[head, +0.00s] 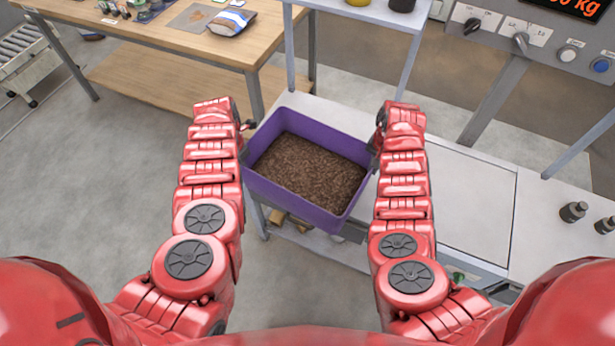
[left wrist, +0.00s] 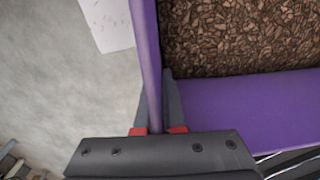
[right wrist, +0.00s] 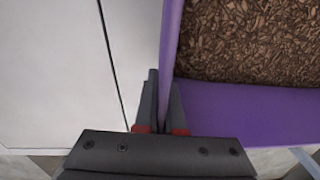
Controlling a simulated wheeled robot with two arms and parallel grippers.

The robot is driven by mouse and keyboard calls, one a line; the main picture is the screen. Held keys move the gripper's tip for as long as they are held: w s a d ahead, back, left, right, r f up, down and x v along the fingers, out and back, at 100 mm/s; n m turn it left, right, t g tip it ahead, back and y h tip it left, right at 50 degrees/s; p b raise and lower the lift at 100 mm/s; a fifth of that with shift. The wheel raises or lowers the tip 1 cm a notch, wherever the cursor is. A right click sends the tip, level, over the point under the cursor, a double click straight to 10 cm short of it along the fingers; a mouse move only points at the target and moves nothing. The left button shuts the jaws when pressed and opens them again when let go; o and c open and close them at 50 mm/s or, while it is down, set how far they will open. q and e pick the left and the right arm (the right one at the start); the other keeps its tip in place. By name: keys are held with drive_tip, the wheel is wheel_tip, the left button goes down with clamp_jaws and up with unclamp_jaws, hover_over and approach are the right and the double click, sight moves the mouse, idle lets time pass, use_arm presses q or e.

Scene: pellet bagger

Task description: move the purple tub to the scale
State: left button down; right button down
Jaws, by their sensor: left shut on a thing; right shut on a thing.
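The purple tub (head: 297,201), full of brown pellets (head: 308,170), is in the middle of the head view, over the left end of the white bench. My left gripper (head: 244,140) is shut on the tub's left wall; in the left wrist view its fingers (left wrist: 158,108) straddle the purple wall. My right gripper (head: 376,147) is shut on the right wall, its fingers (right wrist: 163,108) likewise on either side. The tub looks about level; whether it touches the bench is hidden. The scale's flat pale plate (head: 470,200) appears to be the panel right of the tub, bare where visible.
A grey frame with a shelf (head: 365,12) stands behind the tub. A control panel with a red kg display (head: 565,5) is at upper right. Small dark weights (head: 573,212) stand on the bench's right. A wooden table (head: 170,35) holds a bag (head: 232,22) at upper left.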

use_arm(q)
drive_tip(key=shift+r, duration=0.1)
use_arm(e)
drive_tip(key=shift+w+r, duration=0.1)
idle(0.6)
